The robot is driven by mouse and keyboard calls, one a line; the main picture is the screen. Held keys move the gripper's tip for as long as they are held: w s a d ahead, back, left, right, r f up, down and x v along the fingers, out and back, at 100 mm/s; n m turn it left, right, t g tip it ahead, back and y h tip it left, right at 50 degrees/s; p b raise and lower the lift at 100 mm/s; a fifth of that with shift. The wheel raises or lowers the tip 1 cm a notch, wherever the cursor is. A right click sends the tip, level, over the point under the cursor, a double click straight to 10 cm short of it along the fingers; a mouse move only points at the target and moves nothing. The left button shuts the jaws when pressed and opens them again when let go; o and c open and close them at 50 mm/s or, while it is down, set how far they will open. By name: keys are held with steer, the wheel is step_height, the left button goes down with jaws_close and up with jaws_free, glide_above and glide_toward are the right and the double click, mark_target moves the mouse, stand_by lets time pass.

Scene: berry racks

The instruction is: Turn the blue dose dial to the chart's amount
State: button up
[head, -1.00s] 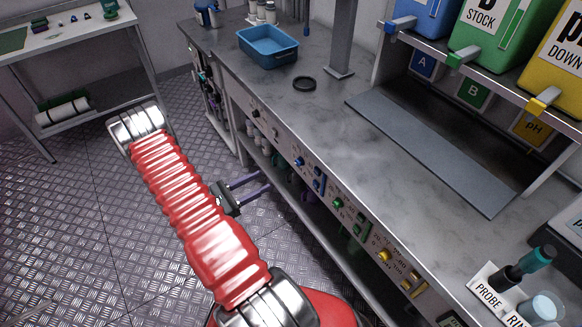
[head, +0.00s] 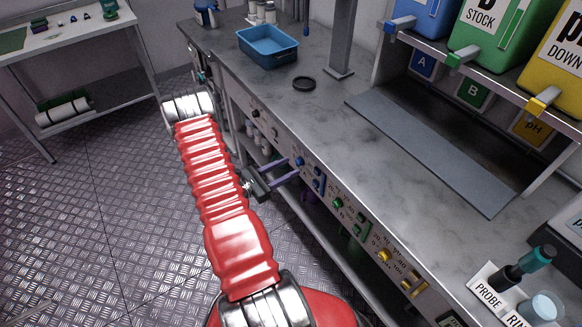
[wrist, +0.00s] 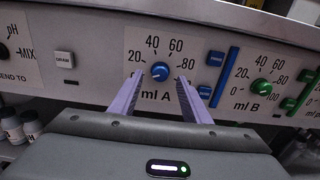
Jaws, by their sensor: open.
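The blue dose dial (wrist: 160,71) sits on the pale front panel, inside a printed scale from 0 to 100 marked "ml A". It also shows in the head view (head: 300,162). My gripper (wrist: 157,84) is open, with its two purple fingers apart to the left and right of the dial in the wrist view. Whether the fingertips reach around the knob or stop short of it I cannot tell. The dial's pointer is too small to read surely. No dose chart can be made out in these views.
A green dial (wrist: 262,88) marked "ml B" is to the right. A drain button (wrist: 64,58) is to the left. The worktop (head: 340,120) overhangs the panel.

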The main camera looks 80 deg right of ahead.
mark_target(299, 162)
steer(key=shift+x, duration=1.15)
